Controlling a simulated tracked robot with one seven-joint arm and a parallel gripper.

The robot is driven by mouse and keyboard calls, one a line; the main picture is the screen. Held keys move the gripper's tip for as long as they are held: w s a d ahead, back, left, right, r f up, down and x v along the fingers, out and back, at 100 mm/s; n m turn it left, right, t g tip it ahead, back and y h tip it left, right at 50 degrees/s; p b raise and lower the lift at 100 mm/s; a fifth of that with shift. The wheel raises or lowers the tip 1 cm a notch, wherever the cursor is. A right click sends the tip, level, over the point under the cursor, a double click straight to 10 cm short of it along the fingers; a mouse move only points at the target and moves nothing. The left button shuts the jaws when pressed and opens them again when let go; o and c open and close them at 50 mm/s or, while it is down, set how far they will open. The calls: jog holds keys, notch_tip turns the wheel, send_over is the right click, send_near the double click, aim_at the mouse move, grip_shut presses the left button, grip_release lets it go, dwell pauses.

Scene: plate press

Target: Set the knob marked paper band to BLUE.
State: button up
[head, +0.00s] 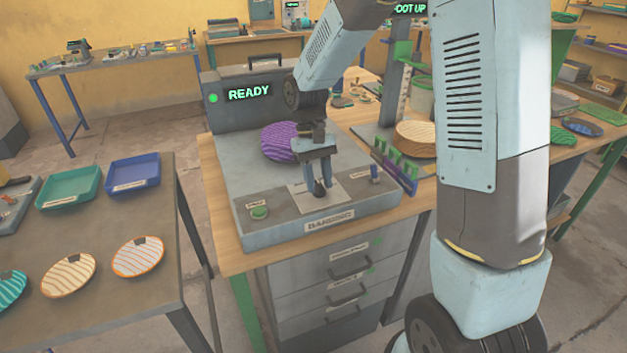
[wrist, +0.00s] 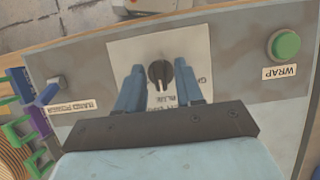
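The dark knob (wrist: 160,74) stands on a white label plate (wrist: 118,58) on the grey machine's front panel. The knob also shows in the head view (head: 319,188). Upside-down words on the plate, one seemingly BLUE, lie below the knob in the wrist view, partly hidden by my gripper. The knob's narrow end seems to point down towards them, but I cannot tell its exact setting. My gripper (wrist: 160,78) is open, with one blue finger on each side of the knob and gaps showing between. It also shows over the panel in the head view (head: 318,182).
A green WRAP button (wrist: 286,44) and a small switch (wrist: 56,82) flank the plate. A purple striped disc (head: 276,143) lies on the machine behind my gripper. The display (head: 249,92) reads READY. Striped plates (head: 138,257) and trays (head: 132,174) occupy the left table.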

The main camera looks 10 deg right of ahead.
jog(key=shift+w+r, duration=0.25)
jog(key=shift+r, duration=0.3)
jog(key=v, duration=1.2)
jog(key=shift+w+r, duration=0.15)
jog(key=shift+r, duration=0.1)
